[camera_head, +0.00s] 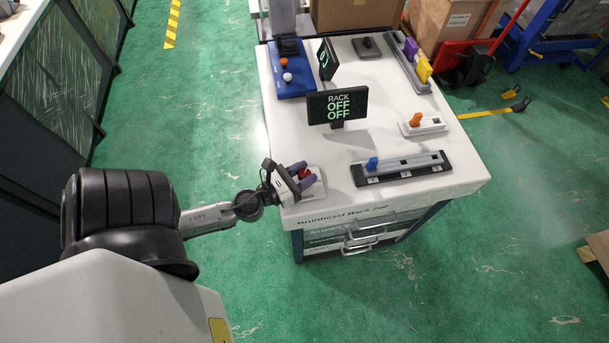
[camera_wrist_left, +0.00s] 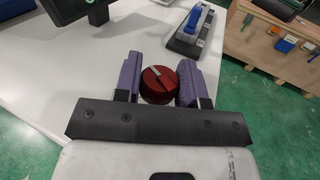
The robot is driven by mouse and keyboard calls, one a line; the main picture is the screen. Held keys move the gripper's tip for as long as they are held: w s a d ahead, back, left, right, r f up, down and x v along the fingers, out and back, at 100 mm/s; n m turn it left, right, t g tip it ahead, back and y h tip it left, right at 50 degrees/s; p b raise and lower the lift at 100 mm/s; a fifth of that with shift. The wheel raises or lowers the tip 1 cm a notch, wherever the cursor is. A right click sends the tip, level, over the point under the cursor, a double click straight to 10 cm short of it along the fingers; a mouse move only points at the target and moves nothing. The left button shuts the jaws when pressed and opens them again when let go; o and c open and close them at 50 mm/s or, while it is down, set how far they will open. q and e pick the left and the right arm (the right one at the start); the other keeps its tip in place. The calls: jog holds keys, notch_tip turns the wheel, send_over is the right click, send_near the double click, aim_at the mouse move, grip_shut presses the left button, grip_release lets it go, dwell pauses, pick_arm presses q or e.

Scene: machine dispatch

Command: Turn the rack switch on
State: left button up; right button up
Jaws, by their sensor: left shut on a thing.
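A red rotary knob (camera_head: 305,173) sits on a small pale plate (camera_head: 317,188) at the table's near left corner. My left gripper (camera_head: 302,175) is at this knob, shut on it, with one purple finger on each side. The left wrist view shows the round red knob (camera_wrist_left: 160,85) between the fingers, with a grey pointer bar slanting across its top. A black display (camera_head: 338,105) reads "RACK OFF OFF" in green and white. My right gripper is not in view.
A slider with a blue handle (camera_head: 372,164) lies right of the knob, and an orange switch (camera_head: 416,120) stands behind it. A blue box (camera_head: 290,84) with an orange and a white knob is at the back left. Drawer handles (camera_head: 362,240) stick out in front.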

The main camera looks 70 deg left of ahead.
pick_arm(q)
jog(key=m+g+h+b, duration=0.1)
jog(key=m+h+b, duration=0.1)
jog(key=h+b, duration=0.2)
jog(key=m+h+b, duration=0.3)
jog(key=h+b, duration=0.1)
jog(key=m+g+h+b, duration=0.1)
jog(key=m+h+b, duration=0.2)
jog(key=h+b, duration=0.1)
jog(key=shift+a+f+g+h+b, duration=0.1)
jog(key=shift+f+g+h+b, duration=0.2)
jog(key=shift+h+b, duration=0.1)
jog(key=shift+r+m+g+h+b, duration=0.2)
jog(key=shift+m+g+h+b, duration=0.75)
jog(key=shift+m+h, duration=0.25)
jog(key=shift+r+m+g+h+b, duration=0.1)
jog(key=shift+m+g+h+b, duration=0.65)
jog(key=shift+m+g+h, duration=0.25)
jog(key=shift+g, duration=0.25)
jog(key=o, duration=0.9)
jog(key=shift+o, duration=0.2)
